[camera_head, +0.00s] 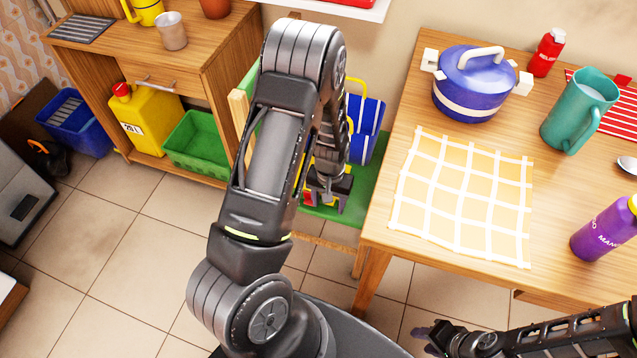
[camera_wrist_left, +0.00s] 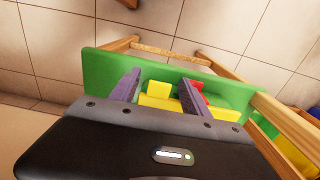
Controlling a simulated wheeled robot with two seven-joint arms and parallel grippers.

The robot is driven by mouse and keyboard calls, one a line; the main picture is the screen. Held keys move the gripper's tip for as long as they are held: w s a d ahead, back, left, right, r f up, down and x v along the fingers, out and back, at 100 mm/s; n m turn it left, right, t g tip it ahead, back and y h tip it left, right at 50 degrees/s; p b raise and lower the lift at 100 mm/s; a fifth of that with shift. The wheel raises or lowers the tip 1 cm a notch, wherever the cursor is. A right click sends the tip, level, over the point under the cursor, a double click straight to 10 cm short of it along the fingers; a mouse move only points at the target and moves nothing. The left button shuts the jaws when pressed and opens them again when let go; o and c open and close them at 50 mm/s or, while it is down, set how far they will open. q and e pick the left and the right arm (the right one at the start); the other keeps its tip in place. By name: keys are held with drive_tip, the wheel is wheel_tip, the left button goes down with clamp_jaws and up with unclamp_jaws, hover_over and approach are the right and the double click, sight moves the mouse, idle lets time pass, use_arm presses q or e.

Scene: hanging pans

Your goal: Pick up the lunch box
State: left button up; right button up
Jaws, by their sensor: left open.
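My left gripper (camera_head: 328,203) reaches down over a low green shelf (camera_head: 345,205) between the cabinet and the table. In the left wrist view its two fingers (camera_wrist_left: 158,88) stand apart, with a yellow and red object (camera_wrist_left: 160,92) beyond and between them. This object, possibly the lunch box, is largely hidden by the gripper; contact cannot be told. In the head view only small yellow and red parts (camera_head: 308,198) show beside the gripper. A blue box-like item with yellow (camera_head: 368,125) stands further back on the shelf. My right gripper (camera_head: 428,334) is low by the table's front.
The wooden table (camera_head: 385,225) on the right holds a blue pot (camera_head: 470,95), a teal pitcher (camera_head: 575,115) and a purple bottle (camera_head: 600,230). Left are a cabinet (camera_head: 215,85), yellow canister (camera_head: 150,125) and green bin (camera_head: 200,145). The tiled floor in front is clear.

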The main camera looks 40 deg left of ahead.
use_arm(q)
drive_tip(key=shift+s+f, duration=0.1)
drive_tip(key=shift+c, duration=0.3)
drive_tip(key=shift+d, duration=0.1)
drive_tip(key=c, duration=0.9)
clamp_jaws()
